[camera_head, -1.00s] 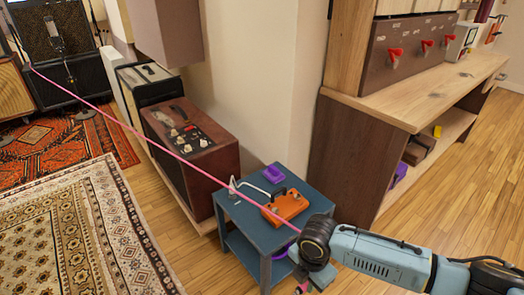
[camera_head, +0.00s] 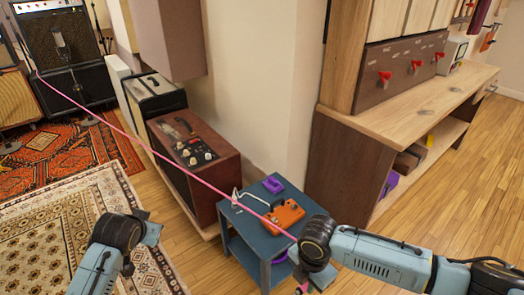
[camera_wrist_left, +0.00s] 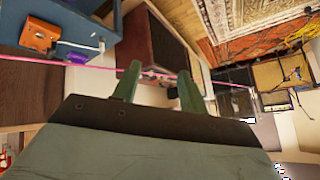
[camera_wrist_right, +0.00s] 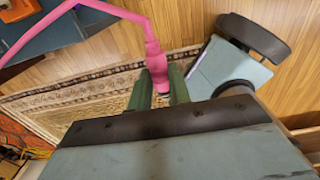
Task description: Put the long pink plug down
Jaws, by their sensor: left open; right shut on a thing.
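The long pink plug (camera_wrist_right: 156,68) is between the two green fingers of my right gripper (camera_wrist_right: 160,90), which is shut on it. In the head view my right gripper (camera_head: 312,277) is at the front right corner of the small blue table, and a bit of pink shows at its tip. The pink cable (camera_head: 150,148) runs from there over the table to the amp at the back left. My left gripper (camera_wrist_left: 158,82) is open and empty; in the head view its arm (camera_head: 115,245) is low over the patterned rug.
The blue table (camera_head: 250,228) holds an orange pedal (camera_head: 285,215), a purple block (camera_head: 273,183) and a white-and-grey cable. A brown amp (camera_head: 195,160) stands left of it. A wooden workbench (camera_head: 410,112) stands to the right. Wooden floor is clear in front of the workbench.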

